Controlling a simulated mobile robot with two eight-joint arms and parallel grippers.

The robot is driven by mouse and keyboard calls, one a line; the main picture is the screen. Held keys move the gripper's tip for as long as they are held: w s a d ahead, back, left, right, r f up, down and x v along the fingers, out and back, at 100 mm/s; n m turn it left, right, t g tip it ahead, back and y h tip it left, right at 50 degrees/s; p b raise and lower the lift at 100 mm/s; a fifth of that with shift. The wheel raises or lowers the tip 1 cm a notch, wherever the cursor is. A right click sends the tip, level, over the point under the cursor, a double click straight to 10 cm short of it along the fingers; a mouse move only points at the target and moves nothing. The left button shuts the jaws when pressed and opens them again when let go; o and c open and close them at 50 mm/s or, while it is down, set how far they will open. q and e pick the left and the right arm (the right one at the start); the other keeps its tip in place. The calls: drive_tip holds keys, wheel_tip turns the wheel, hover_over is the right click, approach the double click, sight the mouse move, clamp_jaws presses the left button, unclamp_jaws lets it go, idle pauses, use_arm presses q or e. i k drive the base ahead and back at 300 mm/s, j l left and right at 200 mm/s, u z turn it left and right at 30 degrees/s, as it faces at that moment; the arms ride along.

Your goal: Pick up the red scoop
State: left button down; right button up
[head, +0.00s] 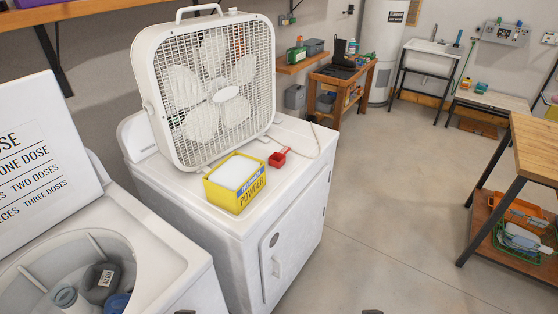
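The red scoop (279,157) lies on the top of the white dryer-like machine (300,195), near its front edge. It is just right of a yellow powder box (236,182), with its short handle pointing right. I cannot tell whether the scoop touches the box. Only small dark slivers of my own body show at the bottom edge, and no gripper fingers can be made out.
A white box fan (208,90) stands upright behind the yellow box. A pale cord lies right of the scoop. An open washer (150,262) holding dark and blue items is at left. A wooden table (537,145) stands at right. The floor between is clear.

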sight(277, 159)
drive_tip(key=u, duration=0.75)
drive_tip(key=i+l+u, duration=0.1)
drive_tip(key=u, duration=0.35)
drive_tip(key=l+u, duration=0.55)
drive_tip(key=u, duration=0.3)
drive_tip(key=l+u, duration=0.35)
drive_tip(key=l, duration=0.15)
drive_tip(key=k+l+u, duration=0.1)
drive_tip(key=l+u, duration=0.2)
drive_tip(key=l, duration=0.2)
drive_tip(key=k+l, duration=0.1)
drive_tip(key=l, duration=0.25)
drive_tip(key=k+l+u, duration=0.15)
drive_tip(key=l, duration=0.2)
drive_tip(key=k+l, duration=0.1)
drive_tip(key=l, duration=0.25)
